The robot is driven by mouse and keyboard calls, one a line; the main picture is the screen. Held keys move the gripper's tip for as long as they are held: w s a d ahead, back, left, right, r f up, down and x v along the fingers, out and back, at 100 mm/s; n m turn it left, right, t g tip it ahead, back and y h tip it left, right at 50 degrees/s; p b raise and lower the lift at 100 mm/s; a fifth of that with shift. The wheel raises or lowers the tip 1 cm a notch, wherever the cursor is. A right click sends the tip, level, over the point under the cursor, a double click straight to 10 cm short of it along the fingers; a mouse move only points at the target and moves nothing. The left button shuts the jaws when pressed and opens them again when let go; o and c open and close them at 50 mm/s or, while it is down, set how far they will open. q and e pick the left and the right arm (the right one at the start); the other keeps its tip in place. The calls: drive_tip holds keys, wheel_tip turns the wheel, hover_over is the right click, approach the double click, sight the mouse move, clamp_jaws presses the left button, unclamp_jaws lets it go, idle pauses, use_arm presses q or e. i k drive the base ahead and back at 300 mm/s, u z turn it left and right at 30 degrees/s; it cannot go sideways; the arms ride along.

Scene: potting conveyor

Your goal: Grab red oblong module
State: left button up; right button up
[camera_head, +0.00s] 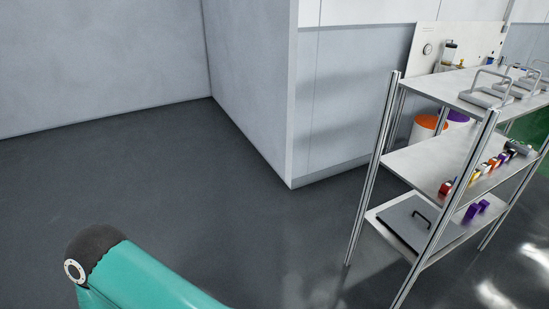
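A small red piece (446,188) sits at the near left end of a row of small coloured pieces on the middle shelf of a metal rack at the right. It is too small to tell whether it is the oblong module. Part of my own teal arm shows at the bottom left, well away from the rack. Neither of my grippers is in view.
The metal rack (410,160) has several posts. Grey handled plates (480,97) stand on its top shelf. A dark handled panel (410,222) and purple pieces (471,212) lie on its bottom shelf. A wall corner (291,150) juts out left of it. The floor (250,220) between is clear.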

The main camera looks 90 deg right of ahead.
sight(446, 188)
drive_tip(key=u, duration=0.45)
drive_tip(key=i, duration=0.2)
drive_tip(key=z, duration=2.7)
drive_tip(key=i, duration=0.2)
drive_tip(key=z, duration=1.4)
drive_tip(key=k, duration=0.35)
drive_tip(key=z, duration=0.6)
drive_tip(key=i, duration=1.4)
drive_tip(key=u, duration=0.45)
